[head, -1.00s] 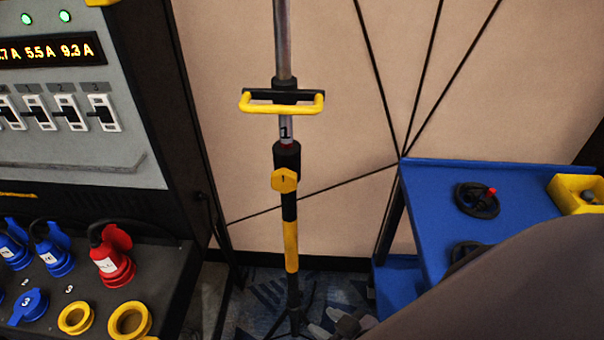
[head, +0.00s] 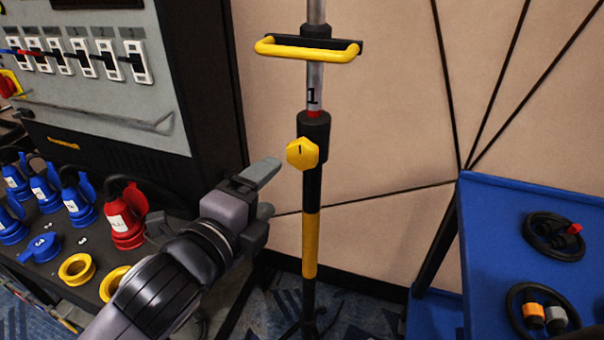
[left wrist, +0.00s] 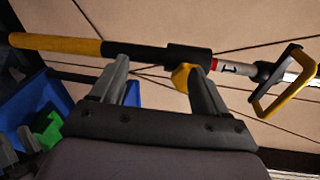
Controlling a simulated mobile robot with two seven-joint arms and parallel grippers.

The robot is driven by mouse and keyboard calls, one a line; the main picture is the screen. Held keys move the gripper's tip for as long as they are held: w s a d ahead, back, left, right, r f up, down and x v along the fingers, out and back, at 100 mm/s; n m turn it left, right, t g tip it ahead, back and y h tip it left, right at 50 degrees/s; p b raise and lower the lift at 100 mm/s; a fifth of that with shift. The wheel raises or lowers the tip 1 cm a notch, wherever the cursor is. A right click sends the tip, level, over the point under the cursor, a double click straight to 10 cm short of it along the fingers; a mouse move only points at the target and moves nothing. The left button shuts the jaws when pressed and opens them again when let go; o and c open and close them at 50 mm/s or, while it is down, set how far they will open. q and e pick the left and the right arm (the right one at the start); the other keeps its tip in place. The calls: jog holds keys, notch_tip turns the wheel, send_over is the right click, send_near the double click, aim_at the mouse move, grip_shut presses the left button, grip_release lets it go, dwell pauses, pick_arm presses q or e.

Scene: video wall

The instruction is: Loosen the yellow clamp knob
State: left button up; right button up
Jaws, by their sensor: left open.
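The yellow clamp knob (head: 302,154) sits on the front of a black collar (head: 314,126) on an upright stand pole (head: 312,238). A small dark mark on its face stands near vertical. My left gripper (head: 268,192) is open and empty, to the left of the knob, a little below it and apart from it. In the left wrist view the knob (left wrist: 181,77) shows beyond and between the open fingers (left wrist: 160,85), closer to the right finger. My right gripper is not in view.
A yellow handle (head: 305,51) crosses the pole above the knob. A power cabinet (head: 110,110) with red and blue connectors stands at the left.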

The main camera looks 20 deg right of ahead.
aim_at(301, 157)
pick_arm(q)
jog(key=s+d+r+m+b, duration=0.1)
jog(key=m, duration=0.3)
jog(key=d+m+b, duration=0.1)
jog(key=m+b, duration=0.1)
jog(key=m, duration=0.2)
jog(key=s+d+r+m+b, duration=0.1)
jog(key=m+b, duration=0.1)
jog(key=m, duration=0.2)
jog(key=shift+s+d+r+t+h, duration=0.2)
jog(key=shift+s+r+t+h, duration=0.1)
jog(key=shift+s+r+t, duration=0.1)
jog(key=shift+w+d+r+m+t+y+b, duration=0.2)
jog(key=shift+w+d+m+b, duration=0.35)
jog(key=shift+w+m, duration=0.45)
jog(key=shift+w+d+r+m+t+y+b, duration=0.1)
jog(key=shift+w+d+m+t+b, duration=0.35)
jog(key=shift+w+m, duration=0.55)
jog(key=shift+w+d+r+m+t+y+b, duration=0.15)
jog(key=shift+w+d+m+b, duration=0.55)
jog(key=shift+m, duration=0.5)
jog(key=shift+w+a, duration=0.1)
jog(key=c, duration=1)
